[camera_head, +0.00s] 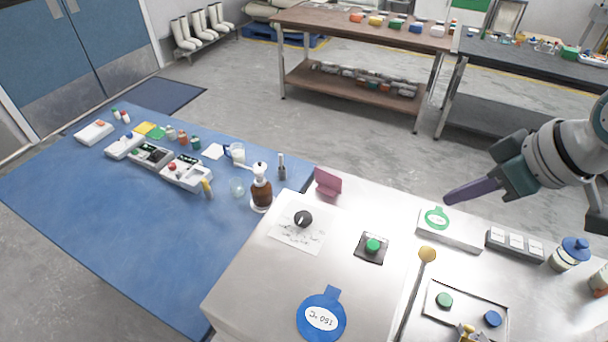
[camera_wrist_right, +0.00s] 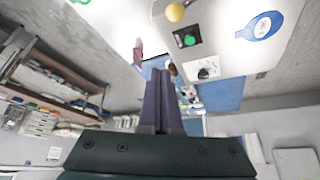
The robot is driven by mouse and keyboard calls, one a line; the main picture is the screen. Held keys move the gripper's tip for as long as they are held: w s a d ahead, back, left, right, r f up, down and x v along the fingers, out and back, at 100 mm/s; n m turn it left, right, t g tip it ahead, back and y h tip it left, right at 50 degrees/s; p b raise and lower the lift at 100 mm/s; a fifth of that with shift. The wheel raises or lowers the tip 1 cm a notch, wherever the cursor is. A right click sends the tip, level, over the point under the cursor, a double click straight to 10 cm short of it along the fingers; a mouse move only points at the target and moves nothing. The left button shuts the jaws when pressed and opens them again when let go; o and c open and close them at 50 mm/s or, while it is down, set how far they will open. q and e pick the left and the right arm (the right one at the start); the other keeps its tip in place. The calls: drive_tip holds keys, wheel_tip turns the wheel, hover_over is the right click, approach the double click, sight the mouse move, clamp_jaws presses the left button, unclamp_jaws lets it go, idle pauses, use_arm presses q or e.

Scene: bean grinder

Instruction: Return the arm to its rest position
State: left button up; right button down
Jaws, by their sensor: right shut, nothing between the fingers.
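My right arm comes in from the right in the head view. Its gripper (camera_head: 472,190) is held above and behind the far edge of the metal counter (camera_head: 250,262), clear of everything on it. In the right wrist view the two dark purple fingers (camera_wrist_right: 160,95) lie together, shut, with nothing between them. The bean grinder (camera_head: 261,188), a brown jar with a white top, stands upright at the right end of the blue table. My left gripper is not in view.
The counter carries a green button (camera_head: 373,245), a black knob (camera_head: 303,218), a pink stand (camera_head: 327,182), a blue round tag (camera_head: 322,315), a spoon (camera_head: 427,255) and a blue-lidded jar (camera_head: 571,254). A brown workbench (camera_head: 370,30) stands behind.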

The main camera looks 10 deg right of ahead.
idle(0.3)
drive_tip(key=s+a+r+g+p, duration=0.2)
drive_tip(key=s+a+r+p, duration=0.3)
drive_tip(key=s+a, duration=0.55)
drive_tip(key=s+d+r+m+h+p, duration=0.2)
drive_tip(key=s+d+r+m+p, duration=0.1)
drive_tip(key=s+r, duration=0.6)
drive_tip(key=s, duration=0.3)
drive_tip(key=shift+d+r+m+h, duration=0.15)
drive_tip(key=shift+r+m+h, duration=0.15)
drive_tip(key=shift+r, duration=0.1)
